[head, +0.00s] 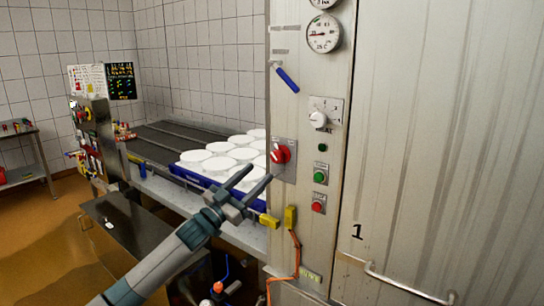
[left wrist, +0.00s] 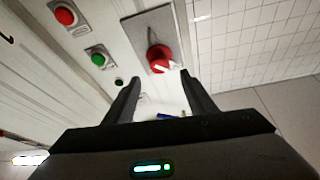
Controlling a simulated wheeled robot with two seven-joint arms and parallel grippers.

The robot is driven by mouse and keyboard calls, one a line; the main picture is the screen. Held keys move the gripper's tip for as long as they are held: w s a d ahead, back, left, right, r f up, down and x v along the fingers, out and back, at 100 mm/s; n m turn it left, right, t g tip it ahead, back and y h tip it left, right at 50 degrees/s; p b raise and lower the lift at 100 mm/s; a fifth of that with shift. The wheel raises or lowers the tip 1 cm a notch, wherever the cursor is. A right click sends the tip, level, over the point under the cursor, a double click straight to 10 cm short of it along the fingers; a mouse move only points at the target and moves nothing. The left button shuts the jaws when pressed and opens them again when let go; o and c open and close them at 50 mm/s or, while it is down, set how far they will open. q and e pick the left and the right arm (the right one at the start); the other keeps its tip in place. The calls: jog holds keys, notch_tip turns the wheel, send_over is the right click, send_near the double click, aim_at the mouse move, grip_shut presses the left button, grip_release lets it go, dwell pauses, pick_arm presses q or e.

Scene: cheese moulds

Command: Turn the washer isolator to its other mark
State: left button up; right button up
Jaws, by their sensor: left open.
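The washer isolator looks to be the red rotary knob (head: 280,154) on a grey plate, on the metal panel right of the conveyor. It also shows in the left wrist view (left wrist: 158,58), beyond the fingertips, with a white mark on its lower right side. My left gripper (head: 260,173) is open and empty, its fingers pointing toward the knob from the lower left. In the left wrist view the knob lies roughly in line with the gap between the fingers (left wrist: 160,82), apart from them. The plate's marks are too small to read. My right gripper is out of view.
Near the knob are a white selector (head: 318,119), a green button (head: 320,177), a red button (head: 317,207) and a blue-handled lever (head: 287,79). Yellow connectors (head: 290,217) sit below.

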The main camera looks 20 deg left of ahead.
aim_at(275, 158)
pick_arm(q)
jog(key=p+x, duration=0.2)
jog(key=x, duration=0.5)
jog(key=shift+w+d+r, duration=0.15)
jog(key=shift+w+d, duration=0.1)
jog(key=shift+w, duration=0.2)
jog(key=c, duration=1)
